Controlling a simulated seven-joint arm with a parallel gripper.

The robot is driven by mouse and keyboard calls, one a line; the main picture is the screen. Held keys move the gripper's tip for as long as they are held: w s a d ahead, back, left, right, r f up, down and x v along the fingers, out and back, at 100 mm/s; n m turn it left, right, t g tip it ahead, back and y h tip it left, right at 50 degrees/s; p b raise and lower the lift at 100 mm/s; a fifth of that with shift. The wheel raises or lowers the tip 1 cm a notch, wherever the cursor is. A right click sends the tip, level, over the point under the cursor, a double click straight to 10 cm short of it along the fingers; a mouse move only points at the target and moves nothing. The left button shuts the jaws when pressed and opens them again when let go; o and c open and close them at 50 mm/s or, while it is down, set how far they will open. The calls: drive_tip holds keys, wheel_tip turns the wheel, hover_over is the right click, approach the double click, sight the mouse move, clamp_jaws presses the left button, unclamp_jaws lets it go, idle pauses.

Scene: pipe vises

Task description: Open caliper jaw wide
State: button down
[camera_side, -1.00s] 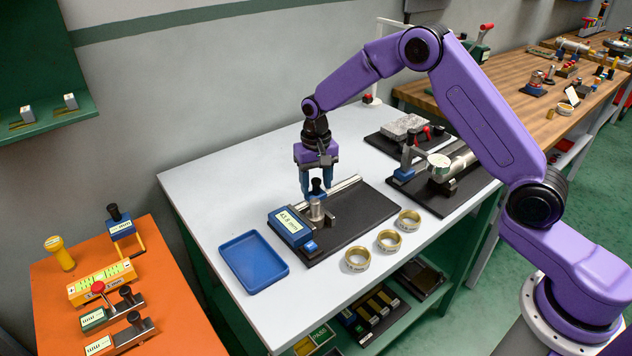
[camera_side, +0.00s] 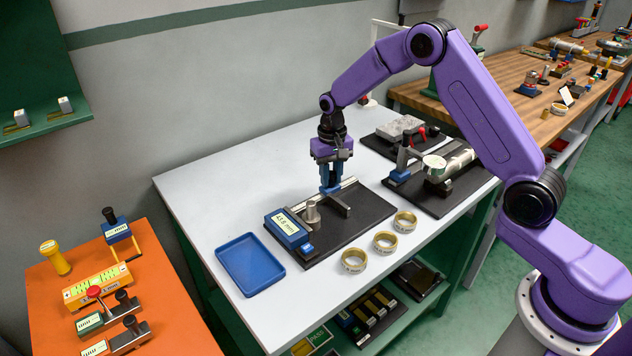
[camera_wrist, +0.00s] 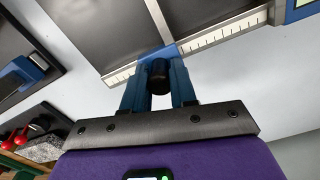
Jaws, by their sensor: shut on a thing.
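The caliper lies on a black base board (camera_side: 365,218). Its blue display body (camera_side: 288,229) is at the left, and its silver rail runs away to the upper right. My gripper (camera_side: 330,188) is over the rail, with its blue fingers shut on the black knob (camera_wrist: 159,77) of the sliding jaw. The knob is hidden by the fingers in the side view. The dark arm of the sliding jaw (camera_side: 336,203) reaches toward the front of the board. A silver cylinder (camera_side: 312,212) stands beside the display body, with a visible gap to the jaw arm. The graduated rail (camera_wrist: 222,37) shows in the wrist view.
A blue tray (camera_side: 250,264) lies left of the board. Several brass rings, one of them at the near edge (camera_side: 354,260), line the front. A vise with a silver pipe (camera_side: 446,165) and a grey block (camera_side: 400,128) stand to the right.

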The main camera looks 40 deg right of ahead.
drive_tip(key=shift+d, duration=0.3)
drive_tip(key=c, duration=0.9)
unclamp_jaws()
wheel_tip(320, 180, up, 18)
drive_tip(key=shift+f, duration=0.25)
